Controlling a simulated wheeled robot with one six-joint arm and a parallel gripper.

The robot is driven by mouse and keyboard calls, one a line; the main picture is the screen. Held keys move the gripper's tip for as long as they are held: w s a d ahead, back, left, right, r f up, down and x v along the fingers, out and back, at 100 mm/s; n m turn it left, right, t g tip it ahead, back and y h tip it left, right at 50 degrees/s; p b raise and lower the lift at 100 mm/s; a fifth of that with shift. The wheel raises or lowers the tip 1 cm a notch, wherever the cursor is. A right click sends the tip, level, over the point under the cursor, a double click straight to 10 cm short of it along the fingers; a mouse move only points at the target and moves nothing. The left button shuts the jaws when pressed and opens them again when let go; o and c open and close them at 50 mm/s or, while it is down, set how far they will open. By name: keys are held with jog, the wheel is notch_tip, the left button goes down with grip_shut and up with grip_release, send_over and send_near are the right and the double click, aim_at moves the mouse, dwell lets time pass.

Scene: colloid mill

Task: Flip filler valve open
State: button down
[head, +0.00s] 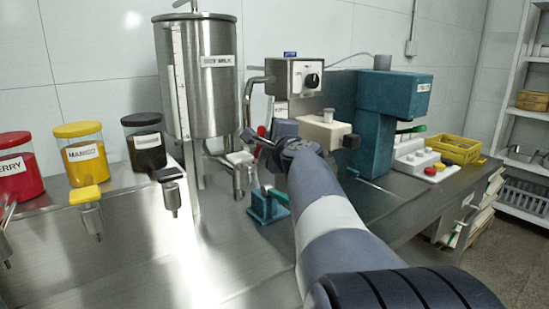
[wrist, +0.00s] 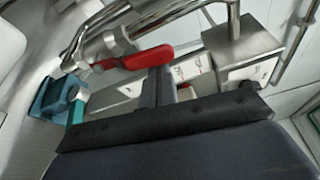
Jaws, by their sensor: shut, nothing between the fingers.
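The filler valve is a metal pipe fitting with a red lever. In the wrist view the red lever (wrist: 147,57) lies roughly level beside the metal pipe (wrist: 115,42). My gripper (wrist: 160,80) is shut and empty, its dark fingers close to the lever's right part. I cannot tell whether they touch it. The fingers hide a small part of the lever's lower edge.
A steel control box (head: 295,77) with a black knob stands behind my gripper. A teal machine (head: 390,110) is to the right. A small teal stand (head: 266,205) sits below the valve. Jars with red, yellow (head: 82,155) and black contents stand left.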

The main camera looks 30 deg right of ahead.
jog(key=shift+a+r+n+t+b, duration=0.1)
jog(key=shift+a+n+t+b, duration=0.2)
jog(key=shift+a+n+b, duration=0.5)
jog(key=shift+d+r+b, duration=0.1)
jog(key=shift+d+b, duration=0.1)
jog(key=shift+b, duration=0.2)
jog(key=shift+s, duration=0.1)
